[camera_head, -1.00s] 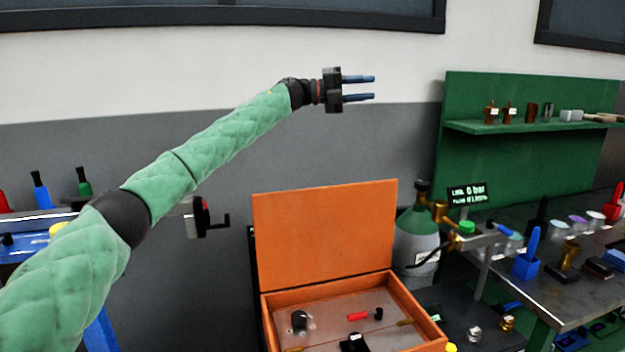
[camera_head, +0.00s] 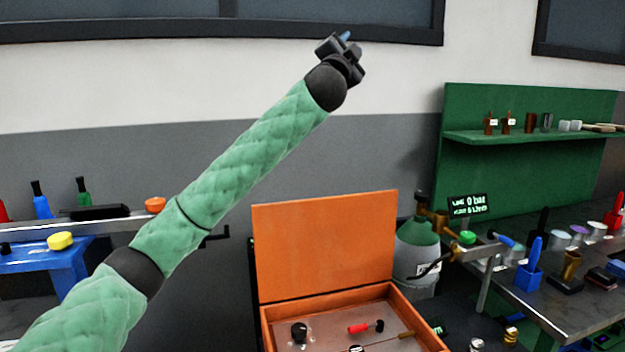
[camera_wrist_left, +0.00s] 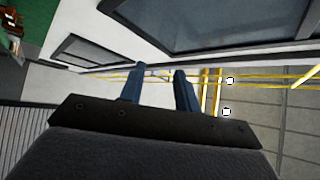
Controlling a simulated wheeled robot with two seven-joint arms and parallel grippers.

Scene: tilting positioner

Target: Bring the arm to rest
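My left arm, in a green padded sleeve, reaches up from the lower left in the head view. My left gripper (camera_head: 344,42) is raised high in front of the white wall, by the lower frame of a dark window, and points up and away. In the left wrist view its two blue fingers (camera_wrist_left: 160,84) stand apart with nothing between them. It is well clear of the benches and the box. My right gripper is not in the head view.
Below the arm stands an open orange box (camera_head: 325,240) with small parts inside. A green-topped gas cylinder (camera_head: 417,250) is beside it. A workbench (camera_head: 560,305) and green shelf board (camera_head: 530,165) are at right; a blue vise-like block (camera_head: 45,262) is at left.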

